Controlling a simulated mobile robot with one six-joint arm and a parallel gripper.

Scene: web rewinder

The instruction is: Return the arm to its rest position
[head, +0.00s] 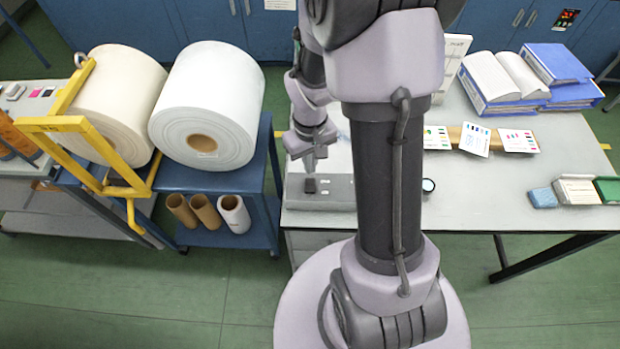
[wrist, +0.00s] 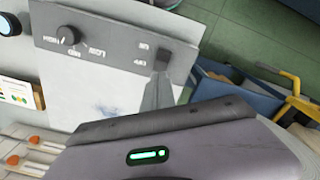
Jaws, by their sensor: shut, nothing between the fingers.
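My gripper (head: 309,165) hangs at the left end of the work table in the head view, left of my upright arm column. It is shut and empty. Its fingertips are just above and behind a small dark switch (head: 310,185) on a grey control box (head: 335,191). In the wrist view the shut fingers (wrist: 160,72) point at the dark switch (wrist: 163,56) on the box's panel (wrist: 112,42). Whether they touch it I cannot tell. A black knob (wrist: 67,37) sits at the other end of the panel.
White rolls (head: 205,110) on a blue cart (head: 268,165) and a yellow frame (head: 75,122) stand left. The table (head: 480,200) carries sample cards (head: 476,138), blue binders (head: 556,64) and small boxes (head: 577,191) at right. Much of its front middle is clear.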

